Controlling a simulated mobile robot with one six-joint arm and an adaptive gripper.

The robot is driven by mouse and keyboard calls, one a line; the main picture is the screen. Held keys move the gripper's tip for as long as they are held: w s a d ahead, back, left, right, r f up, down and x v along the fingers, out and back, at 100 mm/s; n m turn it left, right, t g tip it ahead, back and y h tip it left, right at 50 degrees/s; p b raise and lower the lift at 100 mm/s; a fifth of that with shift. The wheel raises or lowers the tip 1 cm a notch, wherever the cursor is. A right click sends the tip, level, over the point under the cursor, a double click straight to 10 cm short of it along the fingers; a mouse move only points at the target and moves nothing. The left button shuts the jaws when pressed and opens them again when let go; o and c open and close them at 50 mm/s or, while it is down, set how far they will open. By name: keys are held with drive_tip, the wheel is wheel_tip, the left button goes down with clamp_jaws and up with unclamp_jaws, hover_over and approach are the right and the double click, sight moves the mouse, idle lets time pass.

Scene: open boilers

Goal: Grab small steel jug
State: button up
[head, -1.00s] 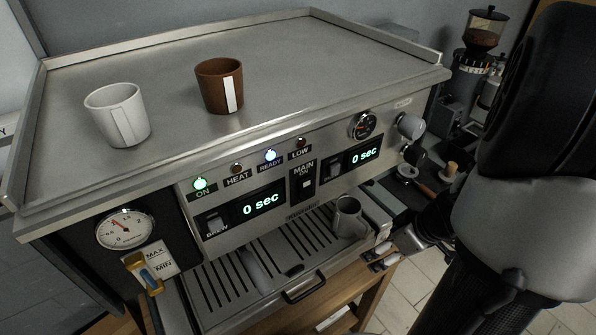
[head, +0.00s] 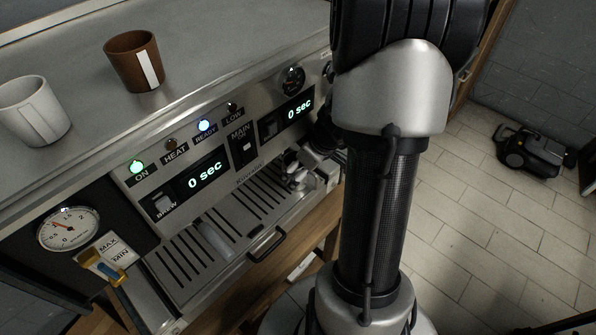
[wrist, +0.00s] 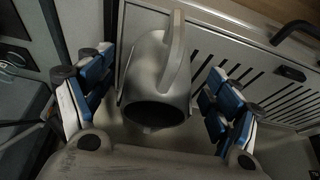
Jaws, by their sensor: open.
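The small steel jug (wrist: 148,66) stands on the drip tray in the wrist view, its dark mouth facing the camera and its handle at the upper right. My gripper (wrist: 158,76) is open, with one blue-padded finger on each side of the jug. A gap shows between the jug and each finger. In the head view, my gripper (head: 302,174) is at the right end of the drip tray, partly behind my arm. The jug is hard to make out there.
The espresso machine's slotted drip tray (head: 188,268) has a black handle (head: 267,245) in front. A white cup (head: 36,110) and a brown cup (head: 128,62) stand on the machine's top. The tiled floor (head: 490,230) at right is mostly clear.

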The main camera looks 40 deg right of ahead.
drive_tip(key=x, duration=0.2)
drive_tip(key=shift+s+f+b, duration=0.1)
drive_tip(key=shift+f+b, duration=0.25)
drive_tip(key=shift+f, duration=0.15)
drive_tip(key=shift+c, duration=0.5)
drive_tip(key=shift+r, duration=0.1)
drive_tip(key=c, duration=1.3)
